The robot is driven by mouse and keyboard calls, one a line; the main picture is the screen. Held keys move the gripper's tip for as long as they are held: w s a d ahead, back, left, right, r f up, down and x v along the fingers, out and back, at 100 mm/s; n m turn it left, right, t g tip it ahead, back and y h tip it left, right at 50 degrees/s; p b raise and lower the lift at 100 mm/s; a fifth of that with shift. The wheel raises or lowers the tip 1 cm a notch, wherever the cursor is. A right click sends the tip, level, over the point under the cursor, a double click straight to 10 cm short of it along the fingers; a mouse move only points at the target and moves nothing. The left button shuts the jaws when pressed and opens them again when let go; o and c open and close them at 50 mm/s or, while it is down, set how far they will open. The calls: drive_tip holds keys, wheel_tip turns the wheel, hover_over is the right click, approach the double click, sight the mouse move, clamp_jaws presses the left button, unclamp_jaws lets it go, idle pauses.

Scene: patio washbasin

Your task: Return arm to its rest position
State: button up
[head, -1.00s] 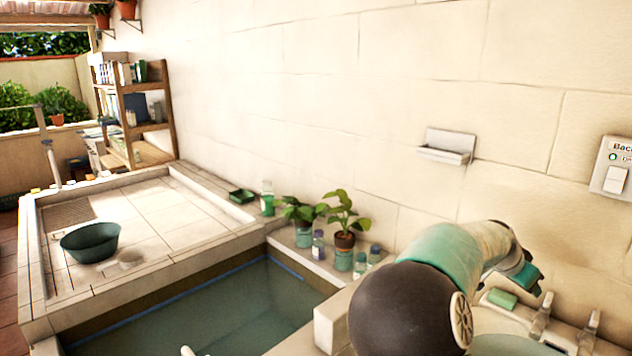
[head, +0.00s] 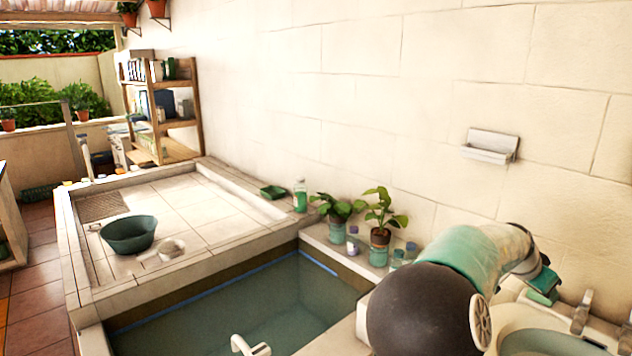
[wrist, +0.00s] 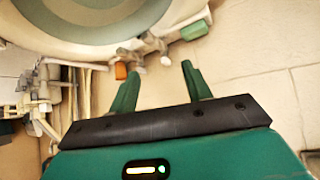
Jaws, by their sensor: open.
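My gripper (wrist: 158,76) is open in the wrist view, with its two green fingers apart and nothing between them. In the head view my gripper (head: 545,284) is at the end of my bent arm, low on the right, over the ledge beside the round washbasin (head: 520,318). A green soap bar (head: 541,297) lies just below it there, partly hidden. In the wrist view the soap (wrist: 194,30) is clear of the fingers, on the pale ledge by the basin rim (wrist: 160,22). My arm hides part of the ledge and basin.
Taps (head: 582,312) stand at the basin's right. A wall soap holder (head: 491,146) is above my arm. Potted plants (head: 380,236) and small bottles line the wall ledge. A water tank (head: 235,305) and a tiled slab with a green bowl (head: 128,234) are left.

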drive_tip(key=s+a+f+n+t+y, duration=0.1)
drive_tip(key=s+a+n+y, duration=0.3)
drive_tip(key=a, duration=0.7)
drive_tip(key=s+a+n+t+y, duration=0.1)
drive_tip(key=s+a+n+y, duration=0.3)
drive_tip(key=a, duration=0.6)
drive_tip(key=s+a+r+n, duration=0.1)
drive_tip(key=s+a+n, duration=0.2)
drive_tip(key=s+a, duration=0.5)
drive_tip(key=s+a+r+n+t, duration=0.1)
drive_tip(key=s+a+n, duration=0.3)
drive_tip(key=s+a, duration=0.4)
drive_tip(key=shift+s+a+r+y, duration=0.3)
drive_tip(key=shift+s+a+r, duration=0.1)
drive_tip(key=shift+a+r, duration=0.15)
